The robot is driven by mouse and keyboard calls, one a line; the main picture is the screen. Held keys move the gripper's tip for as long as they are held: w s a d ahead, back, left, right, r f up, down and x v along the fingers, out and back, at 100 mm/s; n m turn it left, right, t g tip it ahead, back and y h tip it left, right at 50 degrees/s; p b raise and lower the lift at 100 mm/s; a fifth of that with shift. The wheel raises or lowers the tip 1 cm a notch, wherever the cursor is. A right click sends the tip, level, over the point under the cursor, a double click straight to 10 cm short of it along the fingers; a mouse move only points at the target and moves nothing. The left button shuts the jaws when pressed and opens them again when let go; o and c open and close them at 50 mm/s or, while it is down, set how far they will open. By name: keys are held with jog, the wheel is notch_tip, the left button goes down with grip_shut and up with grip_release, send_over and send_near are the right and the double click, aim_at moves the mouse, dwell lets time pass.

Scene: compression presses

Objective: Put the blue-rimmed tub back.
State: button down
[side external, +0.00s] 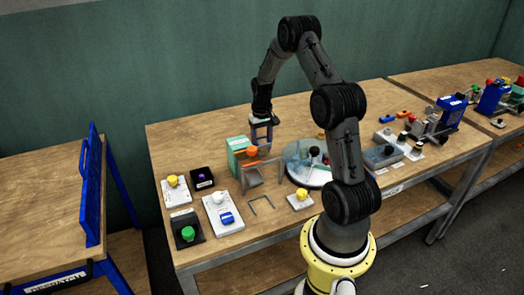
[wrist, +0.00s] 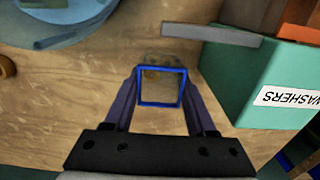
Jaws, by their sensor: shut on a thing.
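The blue-rimmed tub (wrist: 160,103) shows in the wrist view as a small, clear, square container, with wood visible through it. My gripper (wrist: 160,88) is shut on it, one purple finger on each side. In the side external view my gripper (side external: 262,134) points down beside the teal washers box (side external: 237,152), toward the back of the table. The tub is too small and covered by the fingers to make out there. I cannot tell whether its base touches the table.
In the wrist view the washers box (wrist: 268,90) stands close on the right, with a grey bar (wrist: 211,34) jutting from beside it. A round glassy tray (side external: 297,180) with several items is right of the box. Several switch units (side external: 223,214) stand at front left.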

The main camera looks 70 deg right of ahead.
aim_at(262, 150)
jog(key=shift+f, duration=1.4)
jog(key=shift+a, duration=0.1)
jog(key=shift+c, duration=1.1)
grip_release()
jog(key=shift+f, duration=0.15)
